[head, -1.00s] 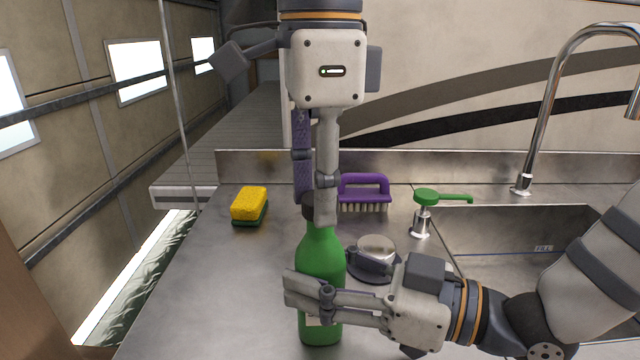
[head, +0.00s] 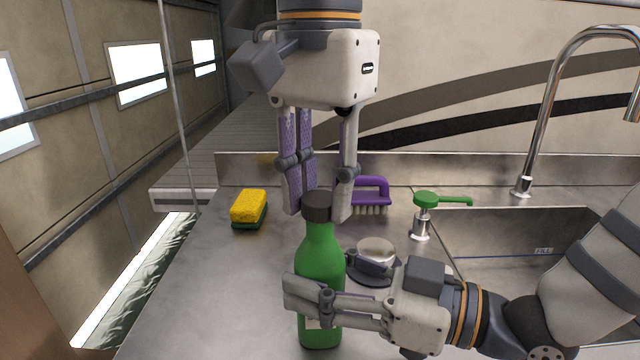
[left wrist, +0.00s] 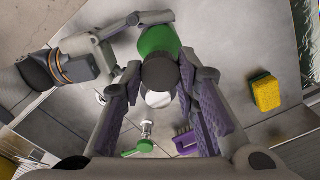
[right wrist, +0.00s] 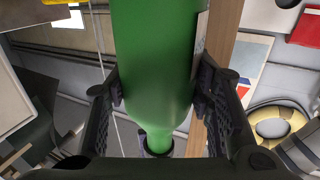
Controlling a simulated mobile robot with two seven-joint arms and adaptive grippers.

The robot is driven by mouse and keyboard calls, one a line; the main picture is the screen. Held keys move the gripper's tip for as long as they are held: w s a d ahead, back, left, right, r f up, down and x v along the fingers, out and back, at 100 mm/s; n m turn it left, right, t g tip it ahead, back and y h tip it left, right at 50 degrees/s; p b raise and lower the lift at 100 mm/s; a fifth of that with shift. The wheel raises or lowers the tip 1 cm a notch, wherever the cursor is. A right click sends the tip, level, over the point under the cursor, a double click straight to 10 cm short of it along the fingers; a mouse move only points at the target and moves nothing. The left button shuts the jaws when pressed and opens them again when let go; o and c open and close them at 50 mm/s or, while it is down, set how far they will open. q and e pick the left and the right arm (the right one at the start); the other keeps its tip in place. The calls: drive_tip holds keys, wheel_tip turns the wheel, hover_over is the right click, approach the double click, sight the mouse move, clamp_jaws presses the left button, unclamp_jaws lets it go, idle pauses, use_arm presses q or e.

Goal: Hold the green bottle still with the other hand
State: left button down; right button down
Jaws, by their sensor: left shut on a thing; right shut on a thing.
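The green bottle (head: 319,250) stands upright on the steel counter, with a dark cap (head: 317,207) on its neck. My right gripper (head: 318,294) is shut around the lower body of the bottle from the right. Its far finger is partly hidden behind the bottle. In the right wrist view the bottle (right wrist: 152,60) sits between both fingers. My left gripper (head: 319,212) points down from above, shut on the cap with fingers on both sides. In the left wrist view the cap (left wrist: 160,73) lies between its fingertips.
A yellow and green sponge (head: 249,208) lies to the left. A purple brush (head: 371,193) and a grey round item with a pale top (head: 376,250) are behind the bottle. A green-topped soap pump (head: 421,215) stands by the sink (head: 500,235) and tap (head: 545,110) at right.

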sight(320, 198)
use_arm(q)
drive_tip(key=shift+r, duration=1)
drive_tip(key=shift+r, duration=2)
use_arm(e)
drive_tip(key=c, duration=0.7)
unclamp_jaws()
